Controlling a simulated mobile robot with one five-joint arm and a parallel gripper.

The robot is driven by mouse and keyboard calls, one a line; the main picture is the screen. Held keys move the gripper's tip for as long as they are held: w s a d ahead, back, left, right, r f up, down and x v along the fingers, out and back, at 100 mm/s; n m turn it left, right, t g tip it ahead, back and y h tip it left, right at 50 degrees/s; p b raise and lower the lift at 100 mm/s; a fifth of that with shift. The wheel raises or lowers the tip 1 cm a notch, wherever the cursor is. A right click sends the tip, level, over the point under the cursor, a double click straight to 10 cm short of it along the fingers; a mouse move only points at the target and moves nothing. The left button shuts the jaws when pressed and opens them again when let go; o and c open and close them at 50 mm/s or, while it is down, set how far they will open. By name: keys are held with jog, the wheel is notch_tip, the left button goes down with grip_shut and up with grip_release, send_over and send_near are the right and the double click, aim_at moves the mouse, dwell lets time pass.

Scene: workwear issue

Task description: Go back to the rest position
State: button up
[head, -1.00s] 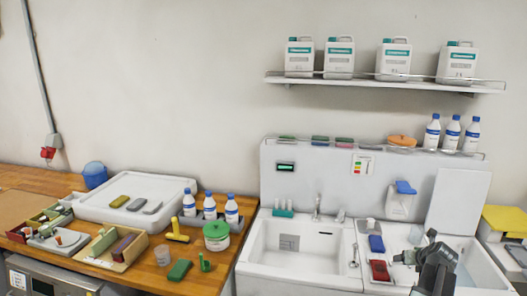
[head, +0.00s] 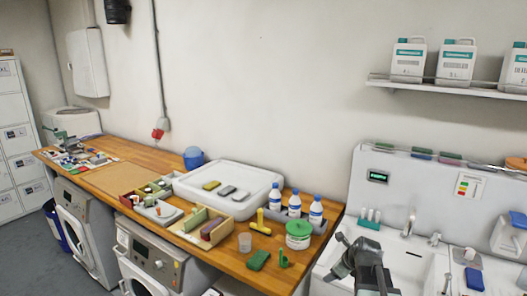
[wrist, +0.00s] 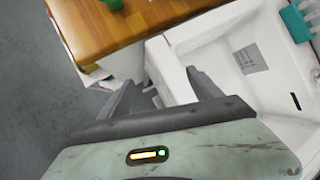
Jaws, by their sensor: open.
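My gripper (wrist: 161,84) is open and empty in the wrist view, its two dark fingers spread apart. Between and beyond the fingers are the edge of the white sink unit and the gap next to the wooden worktop. In the head view my grey gripper and arm show at the lower right, in front of the white sink basin (head: 328,262). The basin also shows in the wrist view (wrist: 215,45). My gripper touches nothing that I can see.
Washing machines (head: 150,262) stand below. Grey floor (head: 50,262) is free at left.

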jog(key=s+a+f+n+g, duration=0.1)
jog(key=s+a+n, duration=0.1)
jog(key=a+n, duration=0.4)
jog(key=s+a+f+n+g, duration=0.1)
jog(key=s+a+n, duration=0.25)
jog(key=a, duration=0.55)
jog(key=s+f+n+g, duration=0.1)
jog(key=s+n, duration=0.3)
jog(key=n, duration=0.5)
jog(key=s+n+g+h, duration=0.1)
jog(key=s+n+g, duration=0.2)
jog(key=n, duration=0.6)
jog(key=shift+s+d+f+n, duration=0.2)
jog(key=shift+s+f+n, duration=0.2)
jog(key=shift+s, duration=0.8)
